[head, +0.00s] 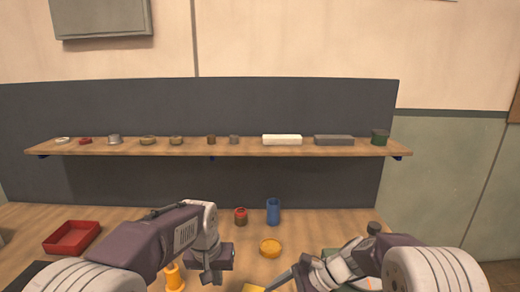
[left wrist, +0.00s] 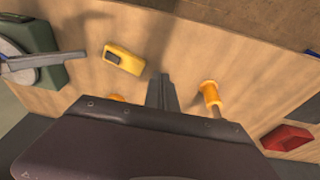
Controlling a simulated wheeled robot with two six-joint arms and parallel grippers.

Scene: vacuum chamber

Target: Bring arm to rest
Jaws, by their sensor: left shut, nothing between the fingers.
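My left arm comes in from the left in the head view, bent over the bench. Its gripper (head: 211,277) points down above the bench top. In the left wrist view the fingers of my left gripper (left wrist: 162,92) are together with nothing between them, over bare wood. An orange-handled tool (left wrist: 211,98) lies to their right, and a yellow block-like tool (left wrist: 124,58) lies to their upper left. My right arm comes in from the right in the head view. Its gripper (head: 282,279) reaches inward, low over the bench; its finger opening is not clear.
The wooden bench (head: 330,220) holds a red tray (head: 72,238), a blue cylinder (head: 273,211), a small red-sided can (head: 240,216) and a yellow round dish (head: 270,247). A green device (left wrist: 35,40) stands near my right gripper. A shelf (head: 370,150) with several small parts spans the back.

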